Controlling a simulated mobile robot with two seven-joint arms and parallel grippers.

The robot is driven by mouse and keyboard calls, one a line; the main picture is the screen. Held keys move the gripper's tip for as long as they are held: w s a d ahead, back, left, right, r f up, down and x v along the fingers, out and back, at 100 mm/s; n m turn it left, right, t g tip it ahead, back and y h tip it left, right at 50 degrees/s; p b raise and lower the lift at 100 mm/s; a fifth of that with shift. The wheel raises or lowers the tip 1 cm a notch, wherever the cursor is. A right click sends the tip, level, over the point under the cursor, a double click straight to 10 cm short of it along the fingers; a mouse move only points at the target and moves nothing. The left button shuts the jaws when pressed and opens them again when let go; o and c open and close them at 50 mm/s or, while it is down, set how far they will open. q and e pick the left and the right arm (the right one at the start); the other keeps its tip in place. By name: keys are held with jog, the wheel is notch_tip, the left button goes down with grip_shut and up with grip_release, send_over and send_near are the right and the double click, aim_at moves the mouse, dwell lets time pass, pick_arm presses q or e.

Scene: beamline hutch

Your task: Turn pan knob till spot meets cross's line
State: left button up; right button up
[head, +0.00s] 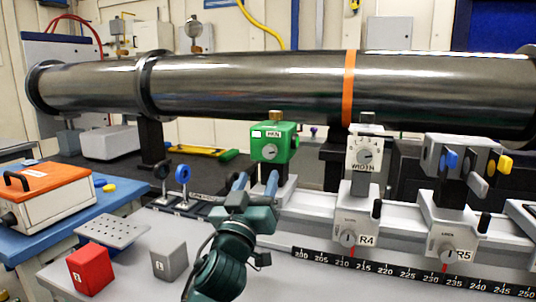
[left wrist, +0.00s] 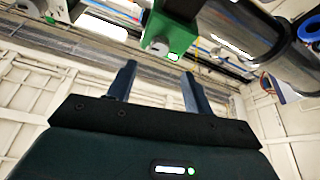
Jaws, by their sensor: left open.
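A green box (head: 274,142) with a small white label, hard to read, stands on the rail in the middle of the head view. It has a round grey knob (head: 269,152) on its front and a brass knob (head: 275,117) on top. My left gripper (head: 256,182) is open and empty, its two fingers apart, just below and in front of the front knob. In the left wrist view the green box (left wrist: 180,38) and its grey knob (left wrist: 158,47) lie beyond the gap between the fingers (left wrist: 158,78), apart from them. No spot or cross is visible. My right gripper is out of view.
A large dark pipe (head: 240,85) runs behind the rail. To the right stand a WIDTH dial unit (head: 365,157) and a unit with blue and yellow knobs (head: 460,158). A red block (head: 90,268) and a grey block (head: 169,260) sit at front left.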

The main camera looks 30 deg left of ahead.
aim_at(269, 153)
pick_arm(q)
jog(key=p+x, duration=0.1)
jog(key=x, duration=0.8)
jog(key=shift+w+f, duration=0.1)
jog(key=shift+w, duration=0.05)
jog(key=shift+c, duration=0.3)
